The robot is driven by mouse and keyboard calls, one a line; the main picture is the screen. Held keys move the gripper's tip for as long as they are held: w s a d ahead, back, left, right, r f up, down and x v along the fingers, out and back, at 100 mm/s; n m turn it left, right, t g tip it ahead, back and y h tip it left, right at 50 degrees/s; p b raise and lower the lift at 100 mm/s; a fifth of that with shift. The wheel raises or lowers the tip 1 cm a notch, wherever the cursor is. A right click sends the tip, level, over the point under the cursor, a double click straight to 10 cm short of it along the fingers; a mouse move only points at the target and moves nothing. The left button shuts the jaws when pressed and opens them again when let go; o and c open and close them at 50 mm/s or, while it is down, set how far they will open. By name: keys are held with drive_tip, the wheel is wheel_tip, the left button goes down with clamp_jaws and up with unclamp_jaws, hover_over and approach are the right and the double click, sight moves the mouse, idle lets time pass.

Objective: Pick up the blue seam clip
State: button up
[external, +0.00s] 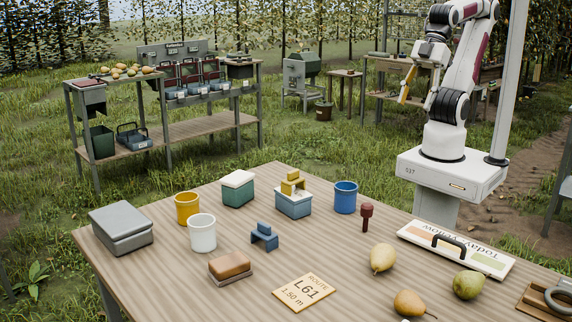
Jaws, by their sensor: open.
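The blue seam clip (264,236) stands on the wooden table near its middle, a small dark-blue piece with a raised part on top. It is in front of the blue box and right of the white cup. My gripper (408,84) is raised well above and behind the table at the upper right, far from the clip. It is open. A narrow orange-yellow part shows at its tip; its finger details are too small to make out. Nothing hides the clip.
Around the clip are a white cup (202,232), a brown block (230,266), a blue box (293,205) with a yellow clip (292,183) on top, and a route card (304,291). Several pears (383,258) lie to the right. Bare tabletop lies directly right of the clip.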

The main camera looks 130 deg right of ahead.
drive_tip(key=w+d+f+t+h, duration=0.15)
drive_tip(key=w+d, duration=0.35)
drive_tip(key=w, duration=0.8)
drive_tip(key=w+d+f+t, duration=0.2)
drive_tip(key=w+d+t, duration=0.15)
drive_tip(key=w, duration=1.05)
drive_tip(key=w+d+f+t+y, duration=0.1)
drive_tip(key=w+d+f, duration=0.1)
drive_tip(key=w+f, duration=0.4)
drive_tip(key=w+d+f+t+y, duration=0.1)
drive_tip(key=w+d+f, duration=0.1)
drive_tip(key=w+f, duration=0.5)
drive_tip(key=shift+d+n+t, duration=0.25)
drive_tip(key=shift+n+t, duration=0.05)
drive_tip(key=shift+t, duration=0.1)
drive_tip(key=shift+y, duration=0.25)
drive_tip(key=shift+f, duration=0.1)
approach(264, 234)
drive_tip(key=shift+w+d+r, duration=0.25)
drive_tip(key=shift+w+r, duration=0.4)
drive_tip(key=shift+w, duration=0.2)
drive_tip(key=shift+x, duration=0.8)
